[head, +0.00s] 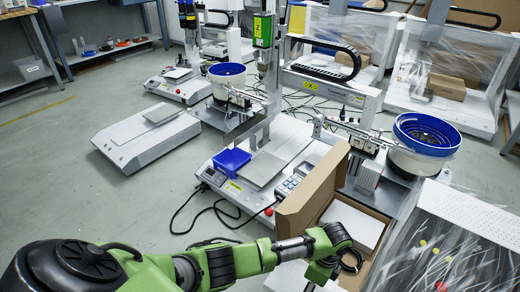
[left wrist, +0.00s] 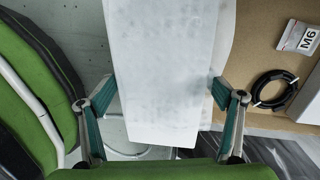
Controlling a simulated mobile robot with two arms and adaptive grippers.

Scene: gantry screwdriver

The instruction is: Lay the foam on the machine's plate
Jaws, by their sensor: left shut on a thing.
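My left gripper (left wrist: 162,84) has its two fingers on opposite edges of a flat white foam piece (left wrist: 165,60) in the left wrist view. The foam covers the middle of that view, with the box on its right and floor on its left. In the head view my left arm (head: 275,254) reaches to the open cardboard box, and its fingertips are hidden. The machine's grey plate (head: 262,166) lies behind the box and to its left, beside a blue bin. My right gripper is not in view.
The cardboard box (head: 311,187) holds a white block (head: 352,222). A black cable coil (left wrist: 273,90) and an M6 bag (left wrist: 297,36) lie in it. A blue tray (head: 231,161) and a control pad (head: 288,186) flank the plate. A blue-rimmed bowl (head: 425,135) stands at the right.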

